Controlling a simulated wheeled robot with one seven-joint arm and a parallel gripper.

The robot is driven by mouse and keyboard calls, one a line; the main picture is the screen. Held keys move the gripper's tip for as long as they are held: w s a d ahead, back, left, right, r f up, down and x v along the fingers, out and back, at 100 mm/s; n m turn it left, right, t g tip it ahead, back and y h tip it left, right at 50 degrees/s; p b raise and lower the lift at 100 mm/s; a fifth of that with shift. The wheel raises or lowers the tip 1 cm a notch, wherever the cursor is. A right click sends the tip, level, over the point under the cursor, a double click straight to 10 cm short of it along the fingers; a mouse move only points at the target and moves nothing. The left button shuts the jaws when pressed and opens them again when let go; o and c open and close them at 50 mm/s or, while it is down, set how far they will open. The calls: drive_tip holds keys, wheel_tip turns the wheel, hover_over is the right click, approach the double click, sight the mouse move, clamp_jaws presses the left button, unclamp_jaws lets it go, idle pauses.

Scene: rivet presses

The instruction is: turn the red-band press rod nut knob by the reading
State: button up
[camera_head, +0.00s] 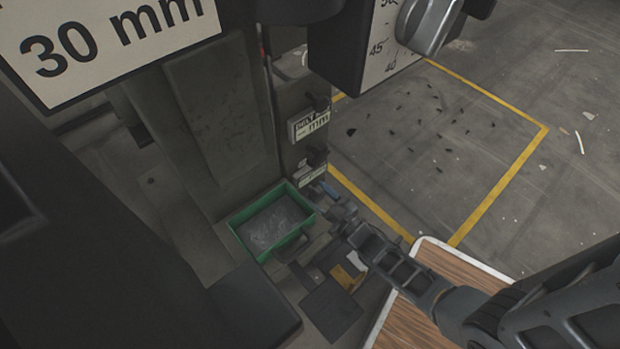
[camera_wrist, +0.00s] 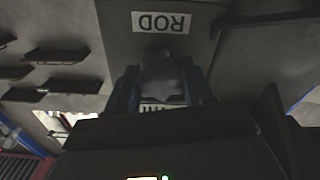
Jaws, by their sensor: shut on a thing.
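The rod nut knob (camera_wrist: 162,78) is a grey, faceted, blurred shape below an upside-down ROD label (camera_wrist: 162,22) in the wrist view. My gripper (camera_wrist: 158,92) has its two blue-grey fingers on either side of the knob and is shut on it. In the head view my gripper (camera_head: 336,208) is at the press's lower front, right of the green tray, and the knob cannot be made out there. A small plate reading in mm (camera_head: 309,123) is on the press column above it.
A green tray (camera_head: 241,243) sits close left of my gripper. A large 30 mm sign (camera_head: 110,45) hangs upper left. A dial with a grey knob (camera_head: 428,25) is at the top. A wooden top (camera_head: 420,325) lies below my arm. Yellow-lined floor is open at right.

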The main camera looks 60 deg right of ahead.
drive_tip(key=shift+w+m, duration=0.2)
drive_tip(key=shift+m, duration=0.55)
drive_tip(key=shift+w+m, duration=0.15)
drive_tip(key=shift+m, duration=0.6)
drive_tip(key=o, duration=1)
drive_tip(key=shift+s+f, duration=0.25)
drive_tip(key=shift+s, duration=0.45)
drive_tip(key=v, duration=0.2)
drive_tip(key=p+v, duration=0.1)
drive_tip(key=v, duration=0.1)
drive_tip(key=p+v, duration=0.1)
drive_tip(key=v, duration=0.1)
drive_tip(key=shift+s+a+r, duration=0.15)
drive_tip(key=shift+s+r, duration=0.15)
drive_tip(key=shift+r, duration=0.05)
drive_tip(key=shift+r+p, duration=0.1)
drive_tip(key=shift+p, duration=0.25)
